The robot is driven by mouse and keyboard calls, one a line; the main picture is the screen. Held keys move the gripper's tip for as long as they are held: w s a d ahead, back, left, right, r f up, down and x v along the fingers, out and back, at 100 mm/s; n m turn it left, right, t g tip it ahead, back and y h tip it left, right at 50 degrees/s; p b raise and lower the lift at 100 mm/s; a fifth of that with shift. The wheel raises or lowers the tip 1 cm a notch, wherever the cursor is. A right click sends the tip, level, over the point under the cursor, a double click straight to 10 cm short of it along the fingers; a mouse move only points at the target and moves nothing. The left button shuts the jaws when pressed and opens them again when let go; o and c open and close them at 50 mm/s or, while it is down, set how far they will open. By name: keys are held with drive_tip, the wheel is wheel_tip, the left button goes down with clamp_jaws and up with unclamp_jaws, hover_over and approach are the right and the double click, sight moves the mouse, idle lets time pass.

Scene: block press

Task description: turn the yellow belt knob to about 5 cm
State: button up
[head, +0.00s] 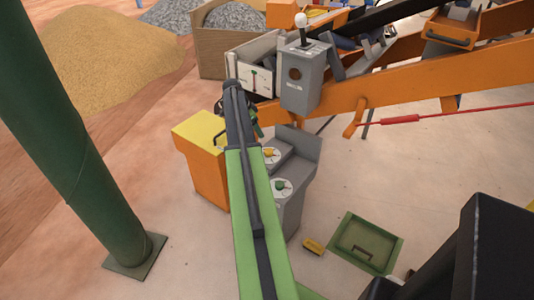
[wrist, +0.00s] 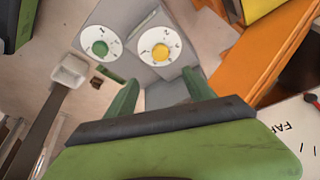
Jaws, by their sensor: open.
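The yellow belt knob (wrist: 161,51) sits on a round white dial with numbers, on a grey panel (wrist: 135,18) in the wrist view. It also shows in the head view (head: 269,152), just right of my arm. A green knob (wrist: 100,48) on a similar dial is beside it, and nearer in the head view (head: 281,186). My gripper (wrist: 161,76) is open and empty. Its two green fingers stand apart, just below the yellow knob's dial in the wrist picture, with nothing between them. The knob's exact pointer setting is too small to read.
An orange box with a yellow lid (head: 202,131) stands left of the panel. A grey lever box (head: 302,80) and an orange conveyor frame (head: 400,80) are behind. A green post (head: 75,140) stands left.

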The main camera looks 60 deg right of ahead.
sight(269, 151)
drive_tip(key=b+x, duration=1.4)
drive_tip(key=x, duration=0.2)
drive_tip(key=shift+w+a+f, duration=0.1)
drive_tip(key=shift+a+f, duration=0.05)
drive_tip(key=shift+f, duration=0.05)
drive_tip(key=shift+r, duration=0.1)
drive_tip(key=shift+c, duration=0.2)
drive_tip(key=c, duration=1.3)
drive_tip(key=shift+n, duration=0.5)
drive_tip(key=o, duration=1.3)
drive_tip(key=shift+s, duration=0.2)
drive_tip(key=shift+c, duration=0.2)
drive_tip(key=shift+o, duration=0.4)
drive_tip(key=shift+w, duration=0.1)
